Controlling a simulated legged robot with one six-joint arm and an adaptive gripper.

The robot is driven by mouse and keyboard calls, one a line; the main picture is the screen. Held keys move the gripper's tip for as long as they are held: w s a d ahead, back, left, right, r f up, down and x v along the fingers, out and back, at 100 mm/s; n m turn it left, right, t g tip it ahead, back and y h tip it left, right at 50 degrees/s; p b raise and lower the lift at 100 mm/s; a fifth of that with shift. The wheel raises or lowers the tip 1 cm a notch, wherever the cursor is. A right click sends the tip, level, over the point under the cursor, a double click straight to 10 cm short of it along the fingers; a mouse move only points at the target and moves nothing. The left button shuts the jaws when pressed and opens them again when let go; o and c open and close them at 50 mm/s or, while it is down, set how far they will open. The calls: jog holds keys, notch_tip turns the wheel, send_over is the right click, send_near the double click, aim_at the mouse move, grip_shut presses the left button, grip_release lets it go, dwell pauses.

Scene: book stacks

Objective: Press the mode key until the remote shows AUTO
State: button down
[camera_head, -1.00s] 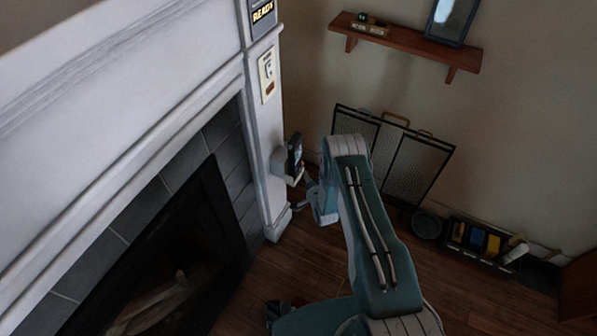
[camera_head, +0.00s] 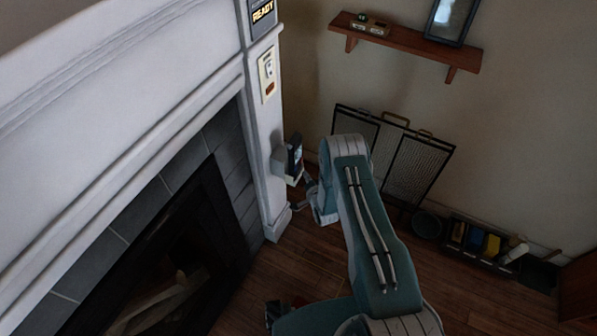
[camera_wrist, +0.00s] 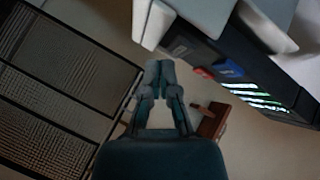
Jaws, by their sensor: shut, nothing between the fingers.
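The remote (camera_head: 295,155) is a dark handset in a pale holder (camera_head: 280,168) on the side of the white fireplace pillar. In the wrist view the remote (camera_wrist: 285,98) fills the upper right, with a red key (camera_wrist: 204,72), a blue key (camera_wrist: 228,70) and a lit display (camera_wrist: 252,96) of green-white lines, too slanted to read. Which key is the mode key, I cannot tell. My gripper (camera_wrist: 160,68) is shut and empty, its fingertips left of the red key and apparently apart from it. In the head view, my arm partly hides my gripper (camera_head: 304,198) below the remote.
A sign reading READY (camera_head: 263,12) and a switch plate (camera_head: 267,75) are on the pillar. A mesh fire screen (camera_head: 420,170) stands behind my arm. A wooden shelf (camera_head: 400,42) hangs on the wall. A caddy (camera_head: 478,243) sits on the floor at right.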

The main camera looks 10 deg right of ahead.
jog(key=shift+w+a, duration=0.1)
jog(key=shift+a, duration=0.05)
jog(key=shift+w+a+r, duration=0.1)
jog(key=shift+a, duration=0.05)
jog(key=shift+w+a, duration=0.3)
jog(key=shift+a, duration=0.15)
dwell(0.9)
jog(key=shift+d, duration=0.1)
dwell(0.4)
jog(key=shift+s+d, duration=0.55)
jog(key=shift+d, duration=0.15)
jog(key=s+d, duration=0.1)
jog(key=d, duration=0.1)
jog(key=s+d, duration=0.2)
dwell(0.4)
jog(key=shift+w+r, duration=0.1)
dwell(0.6)
